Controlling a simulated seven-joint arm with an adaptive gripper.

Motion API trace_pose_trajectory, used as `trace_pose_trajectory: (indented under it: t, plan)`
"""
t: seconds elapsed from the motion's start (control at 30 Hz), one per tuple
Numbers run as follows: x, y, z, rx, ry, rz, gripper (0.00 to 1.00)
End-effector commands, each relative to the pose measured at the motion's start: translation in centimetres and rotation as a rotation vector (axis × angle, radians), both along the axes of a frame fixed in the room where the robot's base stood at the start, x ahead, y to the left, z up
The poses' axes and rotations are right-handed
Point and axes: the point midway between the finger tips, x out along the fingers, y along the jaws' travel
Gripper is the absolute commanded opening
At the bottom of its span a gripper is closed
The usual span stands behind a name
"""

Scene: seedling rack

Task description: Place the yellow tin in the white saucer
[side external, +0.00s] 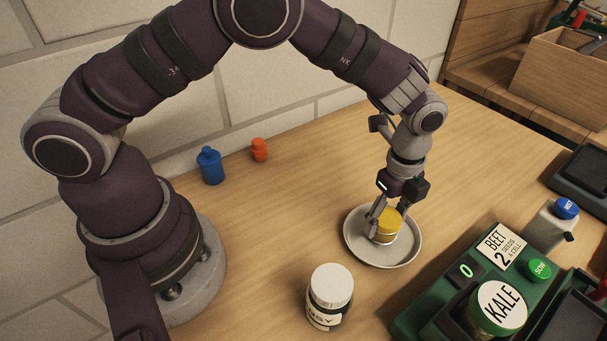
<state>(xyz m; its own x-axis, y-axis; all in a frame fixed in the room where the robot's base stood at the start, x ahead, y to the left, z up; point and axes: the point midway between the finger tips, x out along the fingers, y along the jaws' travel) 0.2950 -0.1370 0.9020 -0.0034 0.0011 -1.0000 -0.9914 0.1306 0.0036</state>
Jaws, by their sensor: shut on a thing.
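The yellow tin (389,220) is between the fingers of my gripper (386,216), which is shut on it. The tin looks upright, with a yellow top and a paler lower part. The white saucer (356,247) is a round, shallow, greyish-white dish on the wooden table. My gripper points down over the saucer, and the tin appears inside its rim. I cannot tell whether the tin's base touches the saucer. The fingers hide part of the tin's sides.
A white-lidded jar (331,291) stands in front of the saucer. A green machine (457,292) with a KALE jar (498,305) is at the right. A blue bottle (210,166) and a small orange bottle (259,150) stand near the wall. The table's middle left is clear.

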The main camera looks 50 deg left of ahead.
Motion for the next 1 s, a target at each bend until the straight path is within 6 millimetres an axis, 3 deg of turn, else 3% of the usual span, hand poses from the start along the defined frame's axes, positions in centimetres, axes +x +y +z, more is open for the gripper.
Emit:
trace_pose_trajectory:
  t: [0.1,0.4,0.43,0.6,0.9,1.0]
  plan:
    - [0.0,0.0,-1.0,-0.001,-0.001,-0.001,0.12]
    - [0.0,0.0,-1.2,-0.001,-0.003,0.0,0.12]
    - [0.0,0.0,-1.3,-0.001,-0.003,0.0,0.5]
    - [0.0,0.0,-1.2,-0.002,-0.004,0.0,0.72]
    - [0.0,0.0,-1.2,-0.002,-0.004,0.0,0.75]
    - [0.1,0.0,-0.3,-0.003,-0.005,0.0,0.75]
